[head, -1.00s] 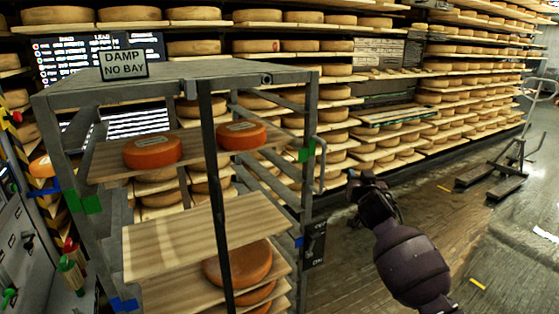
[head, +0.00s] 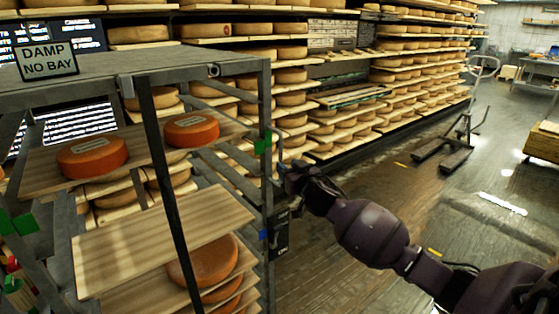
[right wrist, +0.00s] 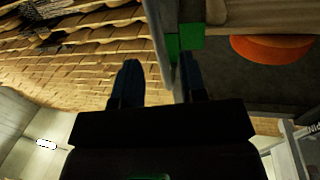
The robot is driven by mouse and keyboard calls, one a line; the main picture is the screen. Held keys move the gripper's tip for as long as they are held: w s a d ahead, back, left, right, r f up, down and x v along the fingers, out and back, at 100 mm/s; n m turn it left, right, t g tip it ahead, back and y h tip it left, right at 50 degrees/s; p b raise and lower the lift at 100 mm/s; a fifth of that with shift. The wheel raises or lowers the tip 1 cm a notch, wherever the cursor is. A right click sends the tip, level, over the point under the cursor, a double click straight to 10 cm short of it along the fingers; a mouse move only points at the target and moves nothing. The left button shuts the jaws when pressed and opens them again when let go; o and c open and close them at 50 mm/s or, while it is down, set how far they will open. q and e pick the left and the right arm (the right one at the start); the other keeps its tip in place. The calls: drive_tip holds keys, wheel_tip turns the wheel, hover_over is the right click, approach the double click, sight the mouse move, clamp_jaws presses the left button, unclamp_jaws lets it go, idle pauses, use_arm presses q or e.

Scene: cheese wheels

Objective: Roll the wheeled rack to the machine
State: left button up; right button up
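The wheeled rack (head: 265,95) is a grey metal frame with tilted-looking wooden shelves, filling the left half of the head view. A "DAMP NO BAY" sign (head: 46,62) stands on its top. Orange cheese wheels (head: 92,156) lie on its shelves; its wheels are out of view. My right gripper (head: 287,172) is at the rack's right side, by its upright handle. In the right wrist view the fingers (right wrist: 156,85) are apart, with a grey bar (right wrist: 157,35) between them; contact is unclear. My left gripper is not in view. I cannot identify the machine.
Long wall shelves (head: 420,75) full of cheese run along the back. A metal cart with a tall handle (head: 450,150) stands on the floor to the right, and a wooden-topped block (head: 542,145) is at the right edge.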

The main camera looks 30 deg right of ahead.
drive_tip(key=shift+w+d, duration=0.15)
drive_tip(key=shift+w, duration=1.2)
drive_tip(key=shift+w+d, duration=0.15)
drive_tip(key=shift+w, duration=1.15)
drive_tip(key=shift+c, duration=0.5)
clamp_jaws()
